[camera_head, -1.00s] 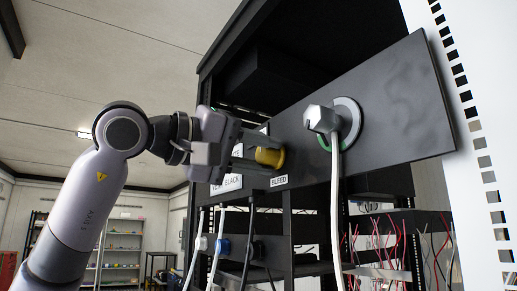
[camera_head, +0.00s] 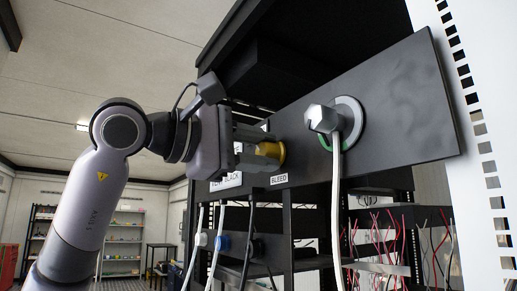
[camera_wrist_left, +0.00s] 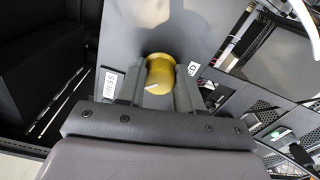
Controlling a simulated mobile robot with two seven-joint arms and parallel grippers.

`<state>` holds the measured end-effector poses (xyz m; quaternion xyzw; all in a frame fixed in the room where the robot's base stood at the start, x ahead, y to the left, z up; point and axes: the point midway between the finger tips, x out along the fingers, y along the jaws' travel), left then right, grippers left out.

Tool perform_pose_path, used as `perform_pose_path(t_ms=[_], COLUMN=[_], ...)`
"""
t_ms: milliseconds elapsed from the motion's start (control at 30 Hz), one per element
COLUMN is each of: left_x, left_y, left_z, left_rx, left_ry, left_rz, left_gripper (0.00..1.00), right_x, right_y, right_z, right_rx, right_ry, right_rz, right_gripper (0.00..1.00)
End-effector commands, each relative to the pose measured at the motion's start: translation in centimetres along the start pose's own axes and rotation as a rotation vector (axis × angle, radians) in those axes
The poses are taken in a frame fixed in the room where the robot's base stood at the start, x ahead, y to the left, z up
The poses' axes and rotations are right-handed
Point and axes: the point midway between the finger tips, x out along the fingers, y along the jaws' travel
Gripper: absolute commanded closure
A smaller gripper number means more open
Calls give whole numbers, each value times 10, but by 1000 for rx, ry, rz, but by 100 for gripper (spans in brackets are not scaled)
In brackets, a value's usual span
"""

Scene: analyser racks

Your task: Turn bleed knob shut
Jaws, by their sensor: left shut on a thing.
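The bleed knob (camera_head: 270,152) is a yellow round knob on the dark panel (camera_head: 395,105), just above a white label (camera_head: 279,179) reading BLEED. My left gripper (camera_head: 258,150) comes from the left and is shut on the knob, with its fingers on either side. In the left wrist view the knob (camera_wrist_left: 160,74) sits between the two fingers (camera_wrist_left: 158,92), and a white pointer line shows on its face. Another label, partly hidden behind the gripper, ends in "BLACK". My right gripper is not in view.
A grey plug (camera_head: 322,118) with a white cable (camera_head: 337,205) sits in a round socket right of the knob. Several cables hang below the panel. Red and white loose wires (camera_head: 400,240) are at lower right. Shelves (camera_head: 122,240) stand far back at left.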

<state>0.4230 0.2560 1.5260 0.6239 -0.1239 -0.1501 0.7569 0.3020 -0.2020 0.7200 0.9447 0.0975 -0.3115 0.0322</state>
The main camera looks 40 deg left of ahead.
Motion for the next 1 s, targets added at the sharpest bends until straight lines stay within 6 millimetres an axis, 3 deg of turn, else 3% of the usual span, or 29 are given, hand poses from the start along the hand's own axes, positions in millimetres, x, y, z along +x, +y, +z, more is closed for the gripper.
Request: perform_pose_path(t_ms=[733,767,800,833,1000], left_x=[1,1,1,1,1], left_y=[-1,-1,-1,-1,0], left_z=[2,2,2,2,1], left_rx=[-87,-87,-87,-87,-86], left_ry=[-5,-5,-5,-5,-3], left_rz=[-4,-4,-4,-4,-2], left_gripper=[96,59,46,40,40], right_x=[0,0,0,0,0], right_y=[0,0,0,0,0], right_z=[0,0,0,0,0], right_rx=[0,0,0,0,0], right_ry=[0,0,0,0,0], right_rz=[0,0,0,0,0], right_gripper=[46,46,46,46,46])
